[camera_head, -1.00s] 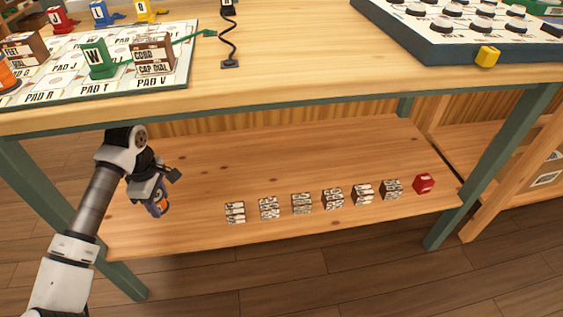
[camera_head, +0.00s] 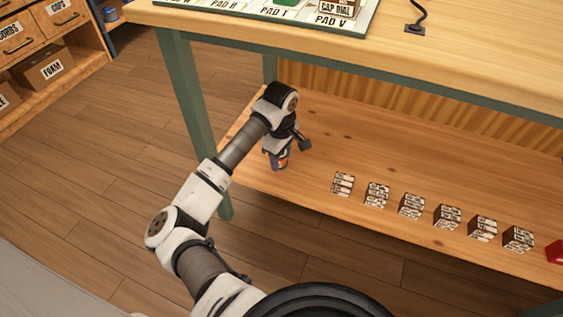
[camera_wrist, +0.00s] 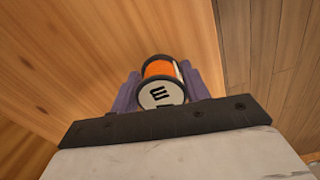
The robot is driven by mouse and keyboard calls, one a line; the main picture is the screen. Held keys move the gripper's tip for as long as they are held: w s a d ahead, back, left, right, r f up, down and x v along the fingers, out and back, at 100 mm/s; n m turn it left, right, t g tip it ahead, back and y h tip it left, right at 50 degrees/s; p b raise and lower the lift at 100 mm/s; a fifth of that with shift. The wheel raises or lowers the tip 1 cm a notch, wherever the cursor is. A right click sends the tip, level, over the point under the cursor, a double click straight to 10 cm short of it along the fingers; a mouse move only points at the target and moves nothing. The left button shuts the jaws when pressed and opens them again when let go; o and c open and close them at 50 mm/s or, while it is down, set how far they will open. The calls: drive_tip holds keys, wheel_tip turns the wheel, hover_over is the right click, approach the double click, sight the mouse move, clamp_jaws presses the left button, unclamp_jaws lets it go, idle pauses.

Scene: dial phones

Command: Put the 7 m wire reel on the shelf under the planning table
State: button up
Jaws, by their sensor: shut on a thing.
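The wire reel, with orange wire and a pale, dark-lettered end face, shows in the wrist view (camera_wrist: 162,84) between the purple fingers of my gripper (camera_wrist: 163,93). Its length label cannot be read fully. In the head view, the reel (camera_head: 283,163) is a small orange spot at my gripper (camera_head: 279,160), which is shut on it. Both are over the left end of the wooden lower shelf (camera_head: 425,165), under the planning table (camera_head: 470,50). Whether the reel touches the shelf is not clear.
Several labelled dark blocks (camera_head: 411,206) stand in a row on the shelf, right of my gripper, with a red block (camera_head: 556,252) at the end. A green table leg (camera_head: 190,110) stands close left of my arm. The shelf behind the row is clear.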

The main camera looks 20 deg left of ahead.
drive_tip(key=shift+f, duration=0.95)
drive_tip(key=shift+f, duration=0.1)
drive_tip(key=shift+f+b, duration=0.2)
drive_tip(key=shift+b, duration=0.15)
drive_tip(key=o, duration=1)
drive_tip(key=shift+r, duration=0.1)
drive_tip(key=shift+o, duration=0.2)
wheel_tip(320, 180, up, 12)
drive_tip(key=p, duration=0.4)
drive_tip(key=shift+r, duration=0.25)
